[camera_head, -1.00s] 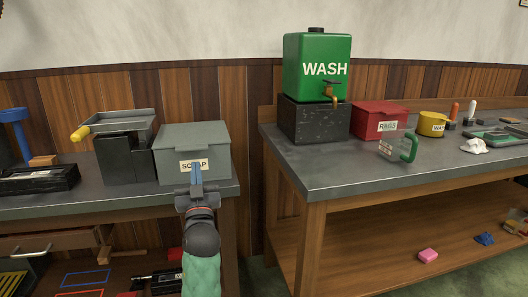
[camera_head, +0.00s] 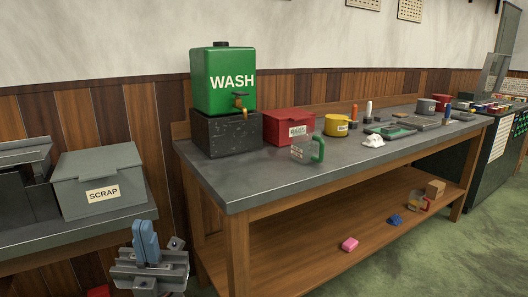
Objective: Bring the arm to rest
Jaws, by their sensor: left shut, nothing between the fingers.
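My left gripper (camera_head: 145,243) shows at the lower left of the head view, its blue fingers together with nothing between them. It is in front of the gap between the left bench and the wash bench, below the grey SCRAP box (camera_head: 100,182) and apart from it. Most of my left arm is out of the frame. My right gripper is not in view.
The wash bench (camera_head: 250,186) carries a green WASH tank (camera_head: 222,92), a red rags box (camera_head: 288,128), a glass mug with a green handle (camera_head: 306,150) and a yellow tin (camera_head: 337,125). Green floor (camera_head: 440,255) is clear at right.

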